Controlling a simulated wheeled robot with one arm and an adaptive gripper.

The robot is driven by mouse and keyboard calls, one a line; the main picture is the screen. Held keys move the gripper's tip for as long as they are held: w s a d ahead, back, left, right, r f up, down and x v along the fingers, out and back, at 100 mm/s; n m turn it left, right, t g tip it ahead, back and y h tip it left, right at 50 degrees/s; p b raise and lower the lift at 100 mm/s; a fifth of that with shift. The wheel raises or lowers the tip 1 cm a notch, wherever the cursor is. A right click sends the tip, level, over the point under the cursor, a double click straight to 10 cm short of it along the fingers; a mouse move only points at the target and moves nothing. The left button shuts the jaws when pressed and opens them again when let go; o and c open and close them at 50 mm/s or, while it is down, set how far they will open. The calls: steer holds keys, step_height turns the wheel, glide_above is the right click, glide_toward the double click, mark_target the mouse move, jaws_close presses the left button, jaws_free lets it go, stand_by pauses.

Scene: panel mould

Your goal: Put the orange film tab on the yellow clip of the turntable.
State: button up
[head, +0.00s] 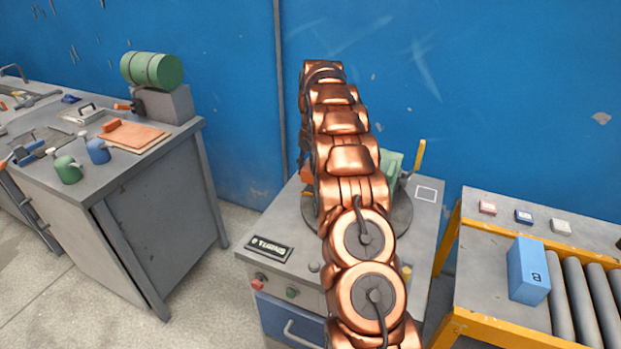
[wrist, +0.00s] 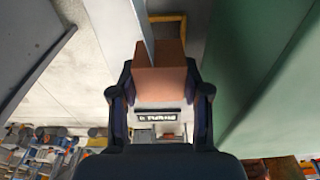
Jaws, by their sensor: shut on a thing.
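In the wrist view my gripper (wrist: 160,95) is shut on the orange film tab (wrist: 160,72), a brownish-orange block between its fingers. A thin pale strip (wrist: 146,22) runs up from the tab. A large green surface (wrist: 265,80) stands close to the right of the gripper, apart from the tab. In the head view the turntable (head: 402,216) is a dark disc, largely hidden behind my copper arm. A green piece (head: 391,163) shows above it. I cannot tell which yellow part is the clip; a yellow upright piece (head: 420,156) stands right of the green piece.
The grey machine cabinet (head: 265,268) under the turntable has a black label plate (head: 269,248) and buttons. A workbench (head: 150,215) with tools and a green roll stands left. A yellow-framed roller table (head: 480,318) with a blue box (head: 529,271) stands right. A blue wall is behind.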

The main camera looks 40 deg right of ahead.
mark_target(311, 179)
step_height(311, 179, down, 3)
steer(key=shift+r+p, duration=0.1)
steer(key=shift+p, duration=0.3)
steer(key=shift+f, duration=0.4)
steer(key=shift+f, duration=0.1)
steer(key=o, duration=1.3)
steer(key=shift+w+d+r+b, duration=0.15)
steer(key=shift+r+b, duration=0.1)
steer(key=shift+r, duration=1.2)
steer(key=shift+w+d+r+b, duration=0.1)
steer(key=shift+d+r+b, duration=0.1)
steer(key=shift+r, duration=1.2)
steer(key=shift+w+d+r+b, duration=0.1)
steer(key=shift+r+b, duration=0.15)
steer(key=shift+r, duration=1.2)
steer(key=shift+d+r, duration=0.1)
steer(key=shift+r, duration=0.65)
step_height(311, 179, up, 2)
steer(key=p, duration=0.3)
steer(key=shift+d, duration=0.1)
